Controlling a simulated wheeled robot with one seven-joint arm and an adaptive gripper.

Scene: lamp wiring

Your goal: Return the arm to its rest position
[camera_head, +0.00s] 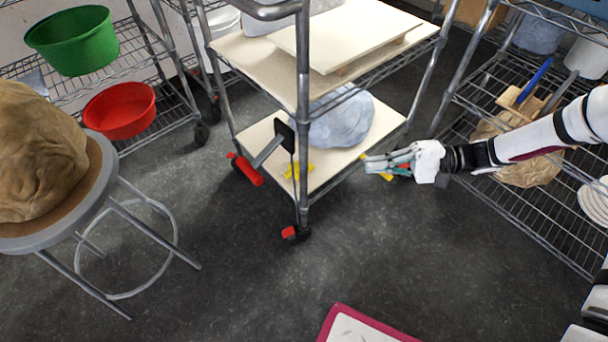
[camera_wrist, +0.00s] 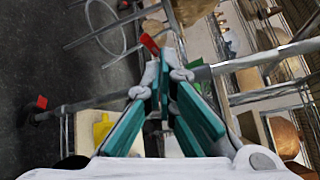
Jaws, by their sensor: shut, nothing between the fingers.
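My gripper (camera_head: 389,161) is at the right of the head view, at the end of my white arm, which reaches in from the right edge. Its fingers point left toward the cart (camera_head: 305,120) with wooden shelves. The fingers are shut and hold nothing. In the wrist view my gripper (camera_wrist: 163,62) shows its teal finger pads coming together at the tips, with a cart pole (camera_wrist: 215,70) crossing close behind them. I cannot tell whether the fingers touch the cart.
A wire rack (camera_head: 480,120) stands under and behind my arm. A stool (camera_head: 95,190) with a brown bundle is at the left, near a green tub (camera_head: 75,42) and a red bowl (camera_head: 120,112). The floor (camera_head: 240,285) in front is mostly clear, apart from a pink-edged board (camera_head: 360,328).

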